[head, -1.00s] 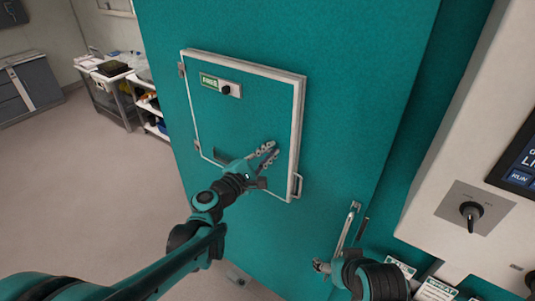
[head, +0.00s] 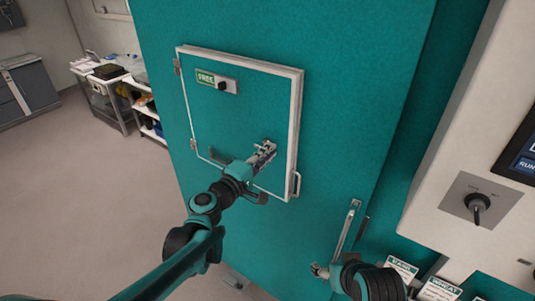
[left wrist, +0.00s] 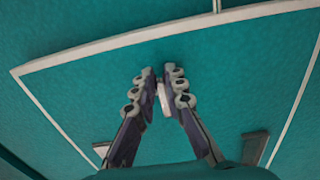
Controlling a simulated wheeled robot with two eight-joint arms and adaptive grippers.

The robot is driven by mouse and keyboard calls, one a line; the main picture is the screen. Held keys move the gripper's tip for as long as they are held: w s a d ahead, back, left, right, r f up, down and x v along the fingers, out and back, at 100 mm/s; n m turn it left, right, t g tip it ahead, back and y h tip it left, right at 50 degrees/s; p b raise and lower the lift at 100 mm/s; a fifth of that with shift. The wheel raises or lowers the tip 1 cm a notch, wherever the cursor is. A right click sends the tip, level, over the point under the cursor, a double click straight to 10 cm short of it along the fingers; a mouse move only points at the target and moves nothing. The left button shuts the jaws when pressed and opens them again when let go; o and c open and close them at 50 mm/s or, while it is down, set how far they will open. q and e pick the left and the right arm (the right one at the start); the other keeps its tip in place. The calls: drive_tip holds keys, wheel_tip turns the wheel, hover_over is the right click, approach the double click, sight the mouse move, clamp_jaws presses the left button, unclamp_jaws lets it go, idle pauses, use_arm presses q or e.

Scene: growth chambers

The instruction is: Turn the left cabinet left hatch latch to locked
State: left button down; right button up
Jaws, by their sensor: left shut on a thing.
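The hatch (head: 230,130) is a teal panel with a white frame, closed flush on the teal cabinet (head: 345,90). Near its top is a plate with a green FREE label (head: 205,77) and a black knob (head: 222,86). My left gripper (head: 266,150) is over the lower right of the hatch, below and right of the knob and apart from it. In the left wrist view its fingers (left wrist: 163,95) are closed on a small pale piece (left wrist: 164,102) in front of the teal panel. I cannot tell what this piece is. My right gripper (head: 320,270) is low at right, its fingers unclear.
A pale handle (head: 296,184) sits at the hatch's lower right edge. A long metal bar (head: 346,230) stands by my right arm. A control panel with a rotary switch (head: 478,203) is at right. A trolley (head: 112,100) and open floor are at left.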

idle(0.4)
use_arm(q)
drive_tip(key=c, duration=1.6)
unclamp_jaws()
drive_tip(key=shift+d, duration=0.1)
drive_tip(key=shift+o, duration=0.2)
drive_tip(key=v, duration=1.2)
drive_tip(key=shift+f, duration=0.1)
drive_tip(key=s+f+m+g+y+b, duration=0.1)
drive_tip(key=s+f+m+g+b, duration=0.2)
drive_tip(key=f, duration=0.4)
drive_tip(key=s+a+f+m+y+b, duration=0.1)
drive_tip(key=s+f+m+b, duration=0.1)
drive_tip(key=s+f+b, duration=0.3)
drive_tip(key=f+m+g+y+b, duration=0.2)
drive_tip(key=f+b, duration=0.1)
drive_tip(key=f, duration=0.5)
drive_tip(key=s+a+f+m+g+y+b, duration=0.1)
drive_tip(key=s+a+f+m+y+b, duration=0.1)
drive_tip(key=s+a+f+y+b, duration=0.1)
drive_tip(key=s+a+f+m+g+y+b, duration=0.1)
drive_tip(key=s+a+f+y+b, duration=0.2)
drive_tip(key=a+f, duration=0.5)
wheel_tip(320, 180, down, 2)
drive_tip(key=s+b, duration=0.1)
drive_tip(key=s, duration=0.1)
drive_tip(key=shift+s+a+m, duration=0.25)
drive_tip(key=shift+s+m, duration=0.05)
drive_tip(key=shift+m, duration=0.1)
